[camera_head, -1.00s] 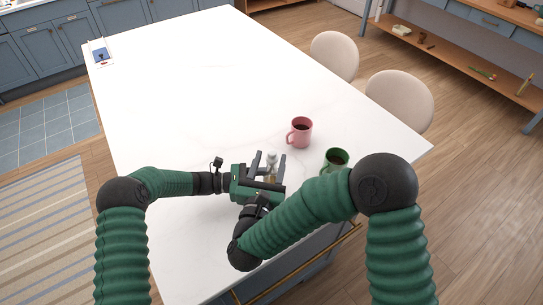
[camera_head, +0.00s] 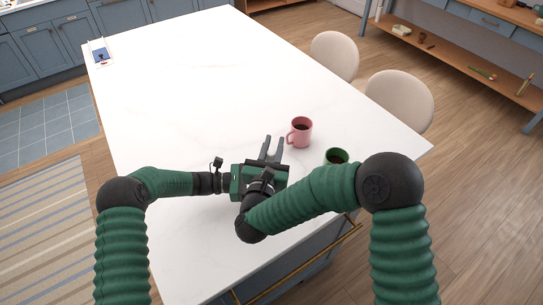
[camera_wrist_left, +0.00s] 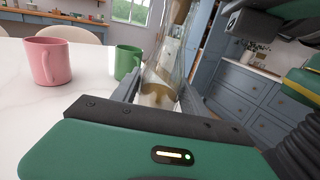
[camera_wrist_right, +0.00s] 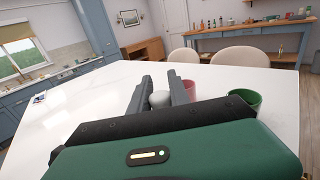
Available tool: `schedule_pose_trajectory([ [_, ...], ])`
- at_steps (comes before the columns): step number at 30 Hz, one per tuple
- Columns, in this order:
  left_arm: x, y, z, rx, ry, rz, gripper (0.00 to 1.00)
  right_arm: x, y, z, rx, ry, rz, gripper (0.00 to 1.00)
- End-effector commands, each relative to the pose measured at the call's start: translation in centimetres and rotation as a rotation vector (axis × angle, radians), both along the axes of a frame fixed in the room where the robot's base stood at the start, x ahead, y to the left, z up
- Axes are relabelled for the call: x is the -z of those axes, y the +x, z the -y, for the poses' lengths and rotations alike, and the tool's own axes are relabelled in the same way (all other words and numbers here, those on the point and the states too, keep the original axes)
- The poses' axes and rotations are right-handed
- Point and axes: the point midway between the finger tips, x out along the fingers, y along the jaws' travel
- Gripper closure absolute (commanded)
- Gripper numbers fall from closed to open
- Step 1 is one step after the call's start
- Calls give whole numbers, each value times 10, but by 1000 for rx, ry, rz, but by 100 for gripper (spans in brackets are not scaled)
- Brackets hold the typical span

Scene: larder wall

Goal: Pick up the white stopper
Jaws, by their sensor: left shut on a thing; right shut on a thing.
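The white stopper (camera_wrist_right: 160,99) shows in the right wrist view as a pale rounded knob between the fingers of my right gripper (camera_wrist_right: 160,78), which is shut on it. In the head view my right gripper (camera_head: 273,143) is over the near part of the counter, and the stopper is hidden there. My left gripper (camera_wrist_left: 160,98) is shut on a clear glass bottle (camera_wrist_left: 162,70) with brownish liquid low inside, upright in the left wrist view. The bottle's top is cut off there, so I cannot tell whether the stopper still touches it. In the head view the right gripper hides the bottle.
A pink mug (camera_head: 300,132) stands just beyond my grippers on the white counter (camera_head: 190,85). A green mug (camera_head: 337,156) stands to the right, partly behind my right arm. Two beige chairs (camera_head: 335,57) line the right edge. The far counter is mostly clear.

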Motion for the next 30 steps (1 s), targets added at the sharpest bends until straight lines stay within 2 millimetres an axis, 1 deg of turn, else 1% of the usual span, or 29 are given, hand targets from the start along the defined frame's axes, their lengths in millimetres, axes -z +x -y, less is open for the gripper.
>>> schedule_pose_trajectory([
  [8,0,0,0,0,-1,0,100,0,0,0,0,0,0,100],
  [11,0,0,0,0,-1,0,100,-5,0,0,0,2,2,100],
  [14,0,0,0,0,0,0,100,-22,0,0,0,1,4,100],
  [18,0,0,0,0,0,0,100,-58,0,0,1,3,8,100],
  [22,0,0,0,0,0,0,100,-85,0,1,1,1,5,100],
  [25,0,0,0,0,-1,0,100,-97,0,0,0,0,3,100],
  [30,0,0,0,0,-1,0,100,-100,0,0,0,-1,-1,100],
])
